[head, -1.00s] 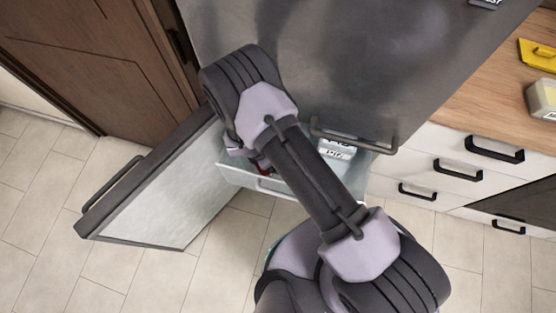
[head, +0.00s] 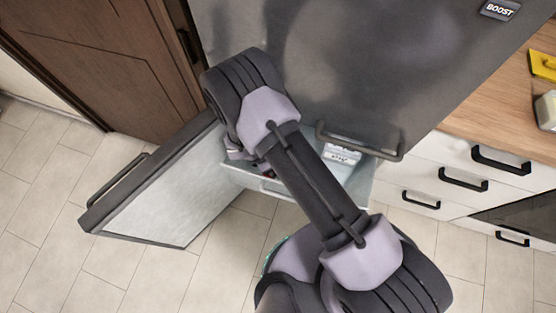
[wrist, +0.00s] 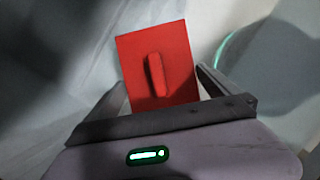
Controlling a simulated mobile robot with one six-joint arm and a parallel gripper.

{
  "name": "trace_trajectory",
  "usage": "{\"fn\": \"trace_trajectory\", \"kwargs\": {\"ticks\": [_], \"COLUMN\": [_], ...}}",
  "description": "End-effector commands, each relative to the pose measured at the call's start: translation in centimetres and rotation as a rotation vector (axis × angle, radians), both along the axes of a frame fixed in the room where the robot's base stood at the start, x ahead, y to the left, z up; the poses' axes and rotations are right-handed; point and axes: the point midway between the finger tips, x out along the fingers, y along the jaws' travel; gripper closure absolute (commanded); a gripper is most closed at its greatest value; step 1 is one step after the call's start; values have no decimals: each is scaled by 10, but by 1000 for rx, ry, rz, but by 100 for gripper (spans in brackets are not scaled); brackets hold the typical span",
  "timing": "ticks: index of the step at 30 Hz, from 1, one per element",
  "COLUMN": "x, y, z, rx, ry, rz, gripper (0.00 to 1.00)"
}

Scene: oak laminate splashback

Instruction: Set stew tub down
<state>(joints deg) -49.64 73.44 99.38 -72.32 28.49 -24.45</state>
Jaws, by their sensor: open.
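A red tub (wrist: 170,50) with a flat red lid and a raised bar handle shows in the wrist view. No label is readable on it, so I cannot tell whether it is the stew tub. My gripper (wrist: 160,82) is open, with its fingers on either side of the tub's near part. I cannot tell whether they touch it or what it rests on. In the head view my arm hides most of the gripper, which is at the left end of the pale pulled-out drawer (head: 357,187).
A white labelled tub (head: 342,154) sits in the drawer, partly under the handle of the grey upper door (head: 330,70). The lower door (head: 165,190) stands open at left. Drawer fronts and a wooden counter (head: 500,115) are at right. Tiled floor is clear in front.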

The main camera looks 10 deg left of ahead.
Motion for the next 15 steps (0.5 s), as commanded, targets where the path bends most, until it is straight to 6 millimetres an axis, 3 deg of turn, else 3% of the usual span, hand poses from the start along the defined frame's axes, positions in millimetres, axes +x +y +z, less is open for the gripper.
{"fn": "trace_trajectory", "kwargs": {"ticks": [1, 6, 10, 15], "x": [-3, -14, -19, -20], "y": [5, 17, 23, 24], "z": [21, 60, 74, 76], "rx": [2, 1, 1, -1], "ry": [-2, -1, -1, 0], "rz": [1, 1, 0, -1], "gripper": [0, 0, 0, 0]}}
